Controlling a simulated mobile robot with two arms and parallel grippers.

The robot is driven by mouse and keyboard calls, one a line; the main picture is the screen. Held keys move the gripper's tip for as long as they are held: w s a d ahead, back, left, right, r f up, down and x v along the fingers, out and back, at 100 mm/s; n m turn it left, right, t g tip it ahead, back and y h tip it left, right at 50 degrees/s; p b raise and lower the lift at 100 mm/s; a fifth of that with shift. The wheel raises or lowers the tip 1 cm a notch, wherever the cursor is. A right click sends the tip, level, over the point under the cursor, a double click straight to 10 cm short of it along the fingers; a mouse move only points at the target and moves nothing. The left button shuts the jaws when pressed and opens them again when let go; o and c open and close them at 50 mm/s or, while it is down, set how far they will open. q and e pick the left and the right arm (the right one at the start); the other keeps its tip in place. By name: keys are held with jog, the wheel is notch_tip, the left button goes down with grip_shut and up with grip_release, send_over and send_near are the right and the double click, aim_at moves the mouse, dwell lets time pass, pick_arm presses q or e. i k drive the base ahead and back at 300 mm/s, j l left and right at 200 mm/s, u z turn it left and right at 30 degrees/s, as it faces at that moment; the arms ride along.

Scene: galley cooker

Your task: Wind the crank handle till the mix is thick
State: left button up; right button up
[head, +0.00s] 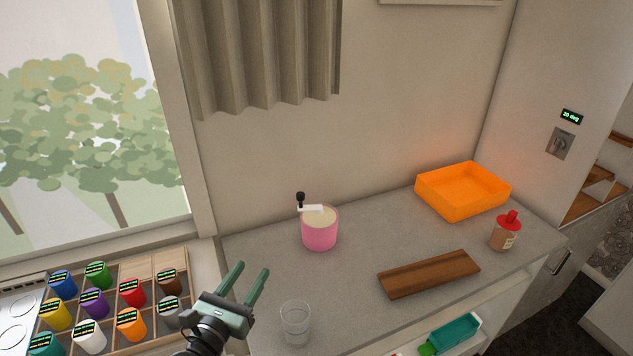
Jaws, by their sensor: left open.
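A pink tub (319,236) with a cream-coloured mix (321,218) inside stands on the grey counter near the wall. A white crank arm with a black knob, the crank handle (301,199), sits over its top, the knob pointing up at the left side. How thick the mix is cannot be told from here. My left gripper (250,284) is open and empty, its two green fingers pointing up and right, in front of and to the left of the tub in the picture, apart from it. My right gripper is not in view.
A clear glass (296,322) stands close to the right of my left gripper. A wooden board (429,274), an orange bin (462,192) and a red-topped bottle (505,232) are further right. Coloured jars (95,303) fill a rack at left. Counter around the tub is clear.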

aim_at(299, 195)
jog(key=i+l, duration=0.2)
jog(key=i, duration=0.2)
jog(key=i+l, duration=0.25)
jog(key=i, duration=0.15)
